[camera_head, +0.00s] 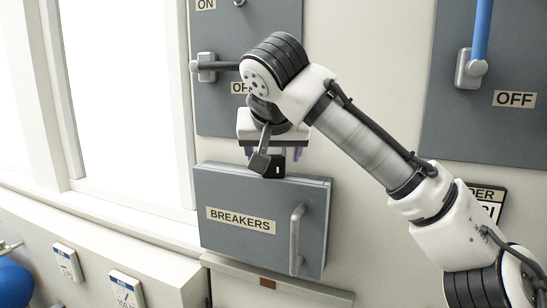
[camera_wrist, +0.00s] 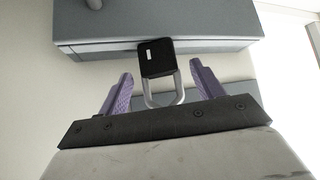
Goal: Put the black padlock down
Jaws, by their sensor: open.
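The black padlock (camera_head: 270,166) is at the top edge of the grey box labelled BREAKERS (camera_head: 235,192), with its body apparently resting on the box top. In the wrist view the padlock (camera_wrist: 156,60) has a small white mark, and its silver shackle points back between my fingers. My gripper (camera_head: 272,154) is just above the box top, pointing down around the padlock. In the wrist view my gripper (camera_wrist: 161,70) is open, with its purple fingers apart on either side of the shackle and clear gaps at both sides.
The BREAKERS box has a vertical handle (camera_head: 297,239). A grey ON/OFF panel (camera_head: 225,105) with a lever (camera_head: 208,67) is behind my arm. Another panel with a blue lever (camera_head: 482,30) is at the right. A bright window (camera_head: 125,90) is at the left.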

